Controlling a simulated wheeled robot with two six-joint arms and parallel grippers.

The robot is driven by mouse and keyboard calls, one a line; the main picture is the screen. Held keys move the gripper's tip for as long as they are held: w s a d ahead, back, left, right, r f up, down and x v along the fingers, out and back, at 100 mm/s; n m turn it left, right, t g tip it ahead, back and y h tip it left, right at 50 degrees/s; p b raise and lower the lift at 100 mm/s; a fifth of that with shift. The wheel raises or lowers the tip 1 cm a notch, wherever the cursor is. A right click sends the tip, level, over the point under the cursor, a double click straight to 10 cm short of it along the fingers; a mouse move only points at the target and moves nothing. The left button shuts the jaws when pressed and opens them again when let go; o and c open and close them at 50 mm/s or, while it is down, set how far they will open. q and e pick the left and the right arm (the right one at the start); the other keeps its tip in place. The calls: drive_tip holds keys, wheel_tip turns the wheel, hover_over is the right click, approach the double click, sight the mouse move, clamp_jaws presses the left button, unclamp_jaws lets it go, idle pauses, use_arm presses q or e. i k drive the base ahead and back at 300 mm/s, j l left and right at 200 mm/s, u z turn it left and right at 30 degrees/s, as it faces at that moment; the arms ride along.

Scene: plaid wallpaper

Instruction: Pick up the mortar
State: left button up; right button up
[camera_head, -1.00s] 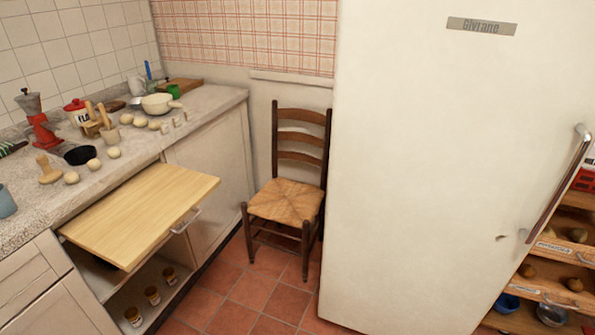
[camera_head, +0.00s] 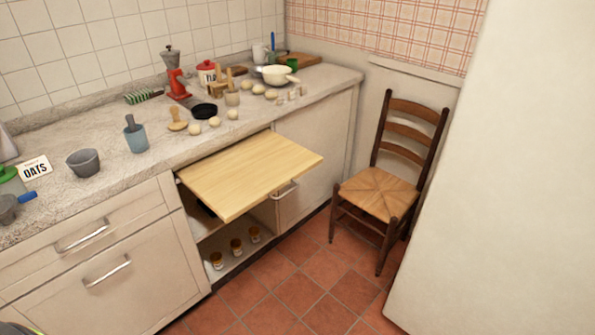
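A small beige cup (camera_head: 232,98) with a wooden stick standing in it is on the counter, among pale round pieces; it looks like a mortar with a pestle. A blue-grey cup (camera_head: 136,140) with a dark handle sticking out stands nearer, and a grey bowl (camera_head: 84,163) is left of it. I cannot tell for sure which of these is the mortar. Neither of my grippers is in view, and nothing is held in sight.
A wooden board (camera_head: 250,172) juts out from the counter front over an open shelf with small jars (camera_head: 236,247). A chair (camera_head: 383,190) stands right of the cabinets, beside a large white fridge (camera_head: 500,190). A red grinder (camera_head: 176,84) stands behind. The tiled floor (camera_head: 290,290) is clear in front.

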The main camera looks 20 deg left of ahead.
sight(86, 164)
drive_tip(key=u, duration=2)
drive_tip(key=i+l, duration=0.1)
